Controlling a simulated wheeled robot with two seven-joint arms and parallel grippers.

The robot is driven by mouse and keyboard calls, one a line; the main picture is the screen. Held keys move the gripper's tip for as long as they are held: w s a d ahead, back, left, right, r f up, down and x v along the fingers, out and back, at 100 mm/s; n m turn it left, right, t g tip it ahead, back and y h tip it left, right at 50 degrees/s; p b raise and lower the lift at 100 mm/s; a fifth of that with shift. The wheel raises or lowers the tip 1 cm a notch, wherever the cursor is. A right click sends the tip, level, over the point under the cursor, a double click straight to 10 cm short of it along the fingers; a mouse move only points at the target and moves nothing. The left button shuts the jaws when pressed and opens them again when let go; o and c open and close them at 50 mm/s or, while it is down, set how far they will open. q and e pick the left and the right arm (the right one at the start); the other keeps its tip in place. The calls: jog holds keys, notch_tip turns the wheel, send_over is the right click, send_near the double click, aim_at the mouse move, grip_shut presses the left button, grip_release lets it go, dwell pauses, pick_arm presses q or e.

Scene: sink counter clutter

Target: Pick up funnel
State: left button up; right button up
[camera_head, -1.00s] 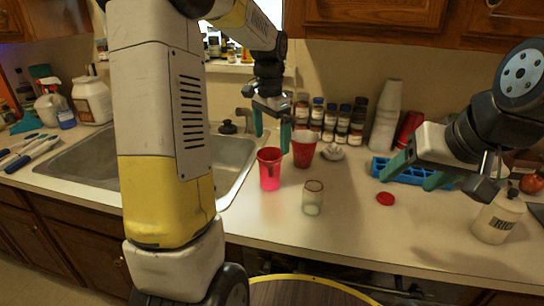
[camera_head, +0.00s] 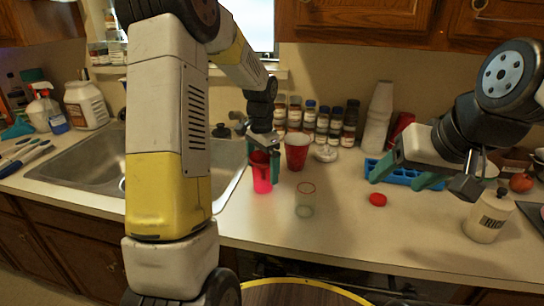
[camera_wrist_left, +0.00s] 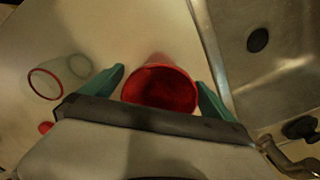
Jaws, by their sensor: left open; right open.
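I cannot pick out a funnel with certainty; a small pale object (camera_head: 325,153) by the spice jars is too small to identify. My left gripper (camera_head: 263,166) is open around a red-and-pink cup (camera_head: 262,180) at the sink's right edge. In the left wrist view the cup's open mouth (camera_wrist_left: 160,88) lies between the two green fingers, with gaps at both sides. A second red cup (camera_head: 297,152) stands just right of it. My right gripper (camera_head: 403,179) is open and empty above the counter, near a blue tray (camera_head: 402,176).
A clear red-rimmed glass (camera_head: 305,200) and a red lid (camera_head: 378,199) are on the counter. Several spice jars (camera_head: 322,125) and stacked white cups (camera_head: 377,118) line the wall.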

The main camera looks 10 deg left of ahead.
pick_arm(q)
jog(key=shift+c, duration=0.2)
jog(key=c, duration=1)
jog(key=shift+r, duration=8.8)
jog(key=shift+f, duration=0.1)
